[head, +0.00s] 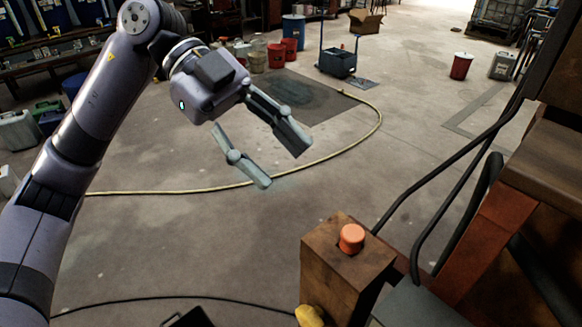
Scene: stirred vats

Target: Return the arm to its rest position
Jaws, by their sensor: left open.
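My left arm comes in from the left and bends at the top. Its gripper (281,167) is open and empty, with the two fingers well apart over bare floor. It is up and to the left of a brown box-shaped post (335,265) with an orange-red button (351,238) on top, and it touches nothing that I can see. My right gripper is not in view.
A yellow hose (375,110) curves across the floor. Rusty machinery (548,165) with black cables fills the right side. A blue cart (337,62), red bin (461,66) and several buckets stand farther back.

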